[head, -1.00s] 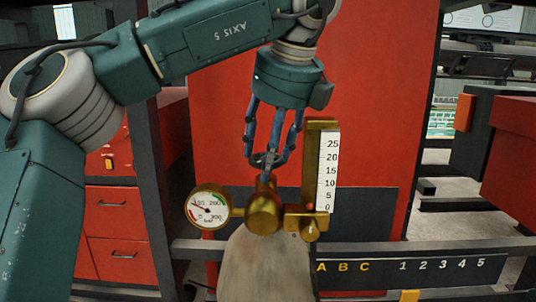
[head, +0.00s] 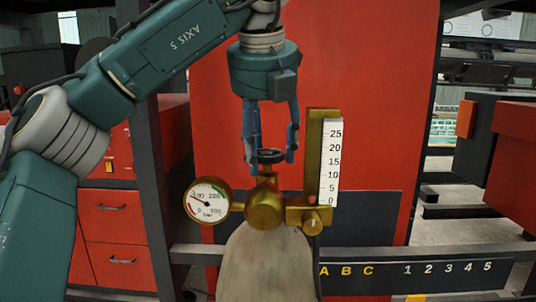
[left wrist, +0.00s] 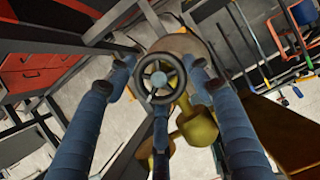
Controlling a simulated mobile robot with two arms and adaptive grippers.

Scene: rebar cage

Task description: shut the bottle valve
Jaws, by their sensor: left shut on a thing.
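The bottle valve is a brass body (head: 265,208) with a dark round handwheel (head: 270,156) on top, above the pale bottle (head: 268,262). My left gripper (head: 270,158) comes down from above, its blue fingers around the handwheel and shut on it. In the left wrist view the spoked handwheel (left wrist: 160,79) lies between the fingers of the left gripper (left wrist: 162,85); brass parts show below it. A round pressure gauge (head: 207,200) is on the valve's left, and a flow meter with a white scale (head: 332,162) on its right. My right gripper is not in view.
A red panel (head: 368,130) stands behind the bottle. Red drawers (head: 112,240) are at the left. A dark rail (head: 460,262) marked with letters and numbers runs at the lower right. A red box (head: 510,140) is at the far right.

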